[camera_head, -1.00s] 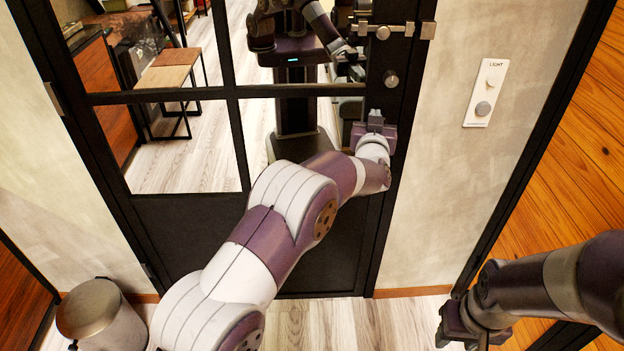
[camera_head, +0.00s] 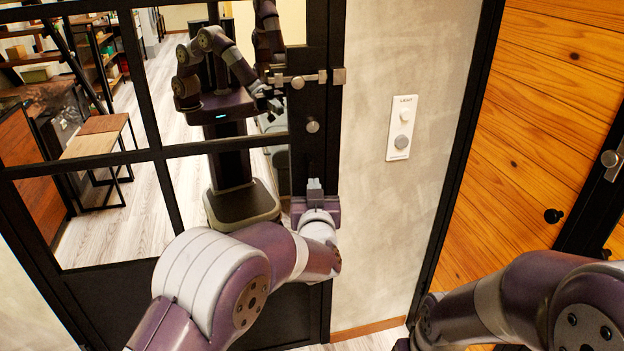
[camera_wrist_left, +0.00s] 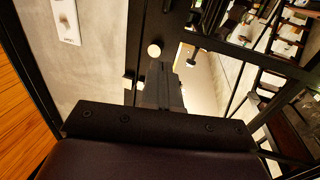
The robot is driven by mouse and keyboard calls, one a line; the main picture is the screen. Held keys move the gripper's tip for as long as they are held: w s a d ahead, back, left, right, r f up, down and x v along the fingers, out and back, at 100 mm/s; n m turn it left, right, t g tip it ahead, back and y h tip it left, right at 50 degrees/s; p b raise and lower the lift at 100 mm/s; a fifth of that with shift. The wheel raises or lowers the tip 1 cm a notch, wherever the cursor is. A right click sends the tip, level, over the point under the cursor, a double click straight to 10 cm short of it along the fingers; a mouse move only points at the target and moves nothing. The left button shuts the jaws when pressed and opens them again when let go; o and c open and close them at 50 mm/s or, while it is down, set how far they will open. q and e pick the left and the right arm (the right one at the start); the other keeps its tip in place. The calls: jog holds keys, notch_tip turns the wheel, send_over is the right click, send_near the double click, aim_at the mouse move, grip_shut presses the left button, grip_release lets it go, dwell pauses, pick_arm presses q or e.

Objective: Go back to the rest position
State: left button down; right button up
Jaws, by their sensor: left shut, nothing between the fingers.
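My left gripper (camera_head: 315,186) is shut and empty in the head view, in front of the door's black frame, below a round knob (camera_head: 312,127). In the left wrist view the closed fingers (camera_wrist_left: 160,82) show in the middle, with a round knob (camera_wrist_left: 154,50) just beyond them. I cannot tell whether the fingertips touch the door. My right arm (camera_head: 530,300) comes in at the lower right, and its gripper is mostly cut off at the bottom edge.
The black-framed glass door (camera_head: 160,154) stands shut, with a metal latch (camera_head: 300,79) near its top right. A light switch plate (camera_head: 401,128) is on the wall to the right. An orange wooden panel (camera_head: 530,130) fills the right side.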

pick_arm(q)
jog(key=s+f+m+g+h+p, duration=0.2)
jog(key=s+f+m+g+h, duration=0.1)
jog(key=s+f+g, duration=0.8)
jog(key=s+a+r+n+g+y+p, duration=0.1)
jog(key=s+a+r+g+p, duration=0.1)
jog(key=s+a, duration=0.8)
jog(key=s+a+r+n+g+y+p, duration=0.1)
jog(key=s+a+r+p, duration=0.4)
jog(key=s+a, duration=0.5)
jog(key=s+g+y+p, duration=0.1)
jog(key=s+g+p, duration=0.1)
jog(key=shift+s+a+r+n+g, duration=0.2)
jog(key=shift+a+r+n+g, duration=0.05)
jog(key=shift+a+n+g, duration=0.05)
